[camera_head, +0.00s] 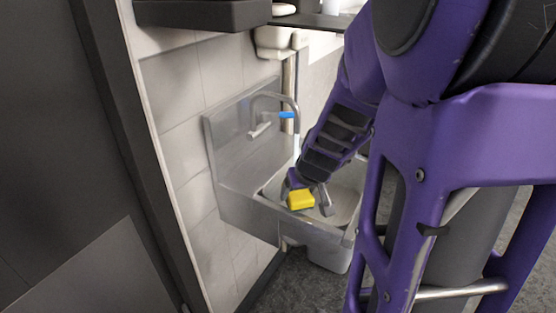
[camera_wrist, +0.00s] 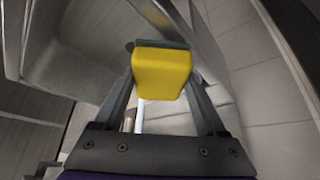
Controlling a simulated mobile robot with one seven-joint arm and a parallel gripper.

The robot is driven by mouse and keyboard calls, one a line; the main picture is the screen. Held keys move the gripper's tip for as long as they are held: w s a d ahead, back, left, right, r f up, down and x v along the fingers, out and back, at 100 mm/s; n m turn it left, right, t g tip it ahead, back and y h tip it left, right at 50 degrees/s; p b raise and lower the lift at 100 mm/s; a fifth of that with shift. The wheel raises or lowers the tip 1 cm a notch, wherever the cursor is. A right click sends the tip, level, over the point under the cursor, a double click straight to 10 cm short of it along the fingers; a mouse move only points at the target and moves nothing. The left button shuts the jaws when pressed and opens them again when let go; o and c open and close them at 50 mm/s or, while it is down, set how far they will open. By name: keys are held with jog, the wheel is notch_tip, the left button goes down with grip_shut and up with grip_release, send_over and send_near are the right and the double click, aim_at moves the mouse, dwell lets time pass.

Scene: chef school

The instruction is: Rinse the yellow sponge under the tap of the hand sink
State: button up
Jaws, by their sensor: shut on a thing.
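The yellow sponge (camera_head: 301,200) is held in my gripper (camera_head: 307,194), over the basin of the steel hand sink (camera_head: 246,208). The wrist view shows the sponge (camera_wrist: 161,72) between the two fingers, which are shut on it. The tap (camera_head: 297,112) curves up from the back of the sink and has a blue lever (camera_head: 286,115). A pale streak below the spout looks like running water (camera_head: 297,145); a similar streak (camera_wrist: 140,115) shows in the wrist view. I cannot tell whether water touches the sponge. My forearm hides part of the basin.
A tiled wall (camera_head: 180,90) stands behind and left of the sink. A dark door or panel (camera_head: 60,120) fills the left side. A dark shelf (camera_head: 200,14) and a white dispenser (camera_head: 282,40) are above. Grey floor lies below.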

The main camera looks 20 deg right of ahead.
aim_at(295, 199)
dwell(0.4)
jog(key=shift+s+a+r+p, duration=0.3)
jog(key=shift+s+a+r, duration=0.1)
jog(key=shift+s+r, duration=0.35)
jog(key=shift+s+a+r+p, duration=0.3)
jog(key=shift+s+a+r, duration=0.05)
jog(key=shift+s+r, duration=0.35)
jog(key=shift+s+a+r+p, duration=0.3)
jog(key=shift+s+a+r, duration=0.1)
jog(key=shift+s+r, duration=0.3)
